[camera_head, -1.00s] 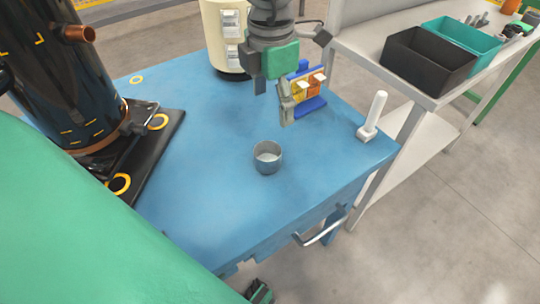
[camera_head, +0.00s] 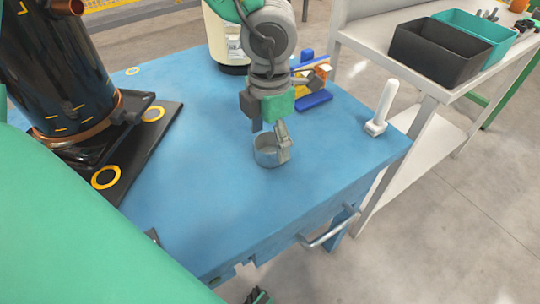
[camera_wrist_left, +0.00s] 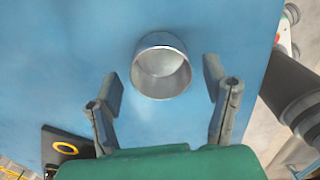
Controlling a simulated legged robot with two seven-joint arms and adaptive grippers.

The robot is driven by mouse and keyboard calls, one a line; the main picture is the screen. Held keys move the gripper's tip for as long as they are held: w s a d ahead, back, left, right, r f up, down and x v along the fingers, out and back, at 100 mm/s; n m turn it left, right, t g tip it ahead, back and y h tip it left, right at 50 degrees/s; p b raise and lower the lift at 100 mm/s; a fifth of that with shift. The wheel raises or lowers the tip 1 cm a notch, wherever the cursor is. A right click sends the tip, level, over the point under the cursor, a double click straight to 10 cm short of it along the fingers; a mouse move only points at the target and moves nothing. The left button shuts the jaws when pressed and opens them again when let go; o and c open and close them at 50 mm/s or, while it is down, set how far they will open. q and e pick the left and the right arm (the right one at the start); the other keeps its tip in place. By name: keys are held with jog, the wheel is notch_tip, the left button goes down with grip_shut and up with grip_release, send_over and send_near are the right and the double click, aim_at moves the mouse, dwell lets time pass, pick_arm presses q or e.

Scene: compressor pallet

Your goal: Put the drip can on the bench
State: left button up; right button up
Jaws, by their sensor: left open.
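The drip can (camera_head: 266,152) is a small grey metal cup, open at the top, upright on the blue pallet surface (camera_head: 210,215). It also shows in the left wrist view (camera_wrist_left: 161,68), just beyond the space between the fingertips. My left gripper (camera_head: 271,136) comes down from above and is open at the can. In the left wrist view its fingers (camera_wrist_left: 165,90) are spread wider than the can, with a gap on each side. One finger overlaps the can's right side in the head view. The pale bench (camera_head: 425,92) stands at the right. My right gripper cannot be made out.
A black bin (camera_head: 440,52) and a teal bin (camera_head: 478,38) stand on the bench. A white upright post (camera_head: 383,105) is near the pallet's right corner. A blue holder with orange parts (camera_head: 314,82) is behind my gripper. The black compressor (camera_head: 52,75) stands left.

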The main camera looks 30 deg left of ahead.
pick_arm(q)
notch_tip(320, 180, down, 2)
jog(key=shift+f+b, duration=0.2)
jog(key=shift+b, duration=0.15)
jog(key=shift+r, duration=0.1)
pick_arm(e)
jog(key=shift+f, duration=0.65)
pick_arm(q)
jog(key=c, duration=1.3)
jog(key=shift+c, duration=0.2)
jog(key=shift+r, duration=0.1)
pick_arm(e)
jog(key=shift+r, duration=0.1)
